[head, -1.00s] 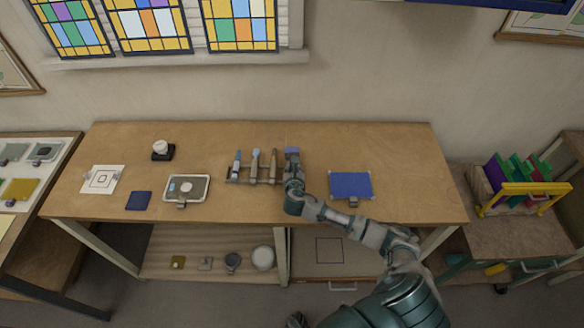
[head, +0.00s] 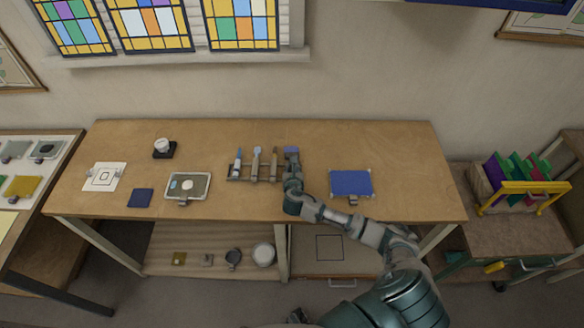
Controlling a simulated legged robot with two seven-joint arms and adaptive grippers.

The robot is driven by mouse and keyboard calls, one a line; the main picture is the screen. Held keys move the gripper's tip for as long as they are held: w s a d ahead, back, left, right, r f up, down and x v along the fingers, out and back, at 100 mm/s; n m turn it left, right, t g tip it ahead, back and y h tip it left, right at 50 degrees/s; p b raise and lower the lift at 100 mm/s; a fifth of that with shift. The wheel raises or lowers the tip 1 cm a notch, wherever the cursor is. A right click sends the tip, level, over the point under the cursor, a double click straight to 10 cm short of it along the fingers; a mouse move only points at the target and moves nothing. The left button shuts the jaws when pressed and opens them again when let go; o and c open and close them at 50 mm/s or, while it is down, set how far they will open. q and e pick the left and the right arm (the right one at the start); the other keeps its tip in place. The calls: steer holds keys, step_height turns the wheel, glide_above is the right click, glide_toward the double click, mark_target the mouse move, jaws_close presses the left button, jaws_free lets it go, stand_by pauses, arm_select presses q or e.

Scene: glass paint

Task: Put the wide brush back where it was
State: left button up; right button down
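A brush rack (head: 238,179) stands near the middle of the table, with several brushes leaning in it. A blue-tipped piece (head: 291,149), which looks like the wide brush head, shows at the far end of my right gripper (head: 291,159), just right of the rack. The gripper and wrist hide the handle below it. I cannot tell whether the fingers are closed on it or whether it touches the rack. My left gripper is not clearly seen.
A blue glass sheet (head: 351,183) lies right of my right arm. Left of the rack are a tray (head: 200,186), a dark blue cloth (head: 140,198), a white pattern sheet (head: 118,171) and a white pot (head: 162,145). The back right of the table is clear.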

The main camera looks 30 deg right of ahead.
steer(key=shift+a, duration=0.2)
steer(key=shift+f, duration=0.25)
stand_by(0.3)
steer(key=c, duration=0.9)
jaws_free()
steer(key=shift+d, duration=0.15)
steer(key=shift+c, duration=0.2)
steer(key=v, duration=1.2)
steer(key=shift+f, duration=0.15)
